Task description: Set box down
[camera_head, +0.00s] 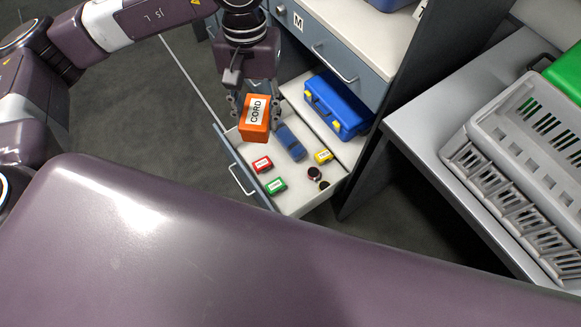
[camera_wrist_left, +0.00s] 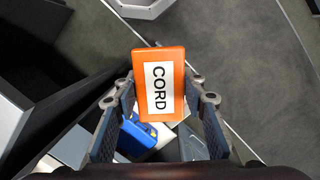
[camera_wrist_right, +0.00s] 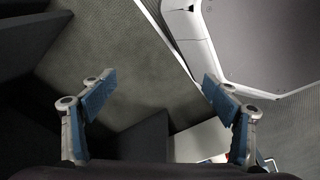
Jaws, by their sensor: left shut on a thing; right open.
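An orange box (camera_head: 253,128) with a white label reading CORD is held in my left gripper (camera_head: 256,106), above the open drawer (camera_head: 231,157). In the left wrist view the box (camera_wrist_left: 158,60) sits between the two fingers, its label facing the camera. The gap between the box and the drawer floor cannot be judged exactly. My right gripper (camera_wrist_right: 158,85) is open and empty in the right wrist view, with bare floor beyond its fingers. It does not show in the head view.
In the drawer lie a dark blue object (camera_head: 290,142), a red box (camera_head: 262,165), a green box (camera_head: 276,186), a yellow box (camera_head: 323,156) and dark round items (camera_head: 315,173). A blue case (camera_head: 338,106) stands behind them. A grey crate (camera_head: 530,130) rests on the right-hand table.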

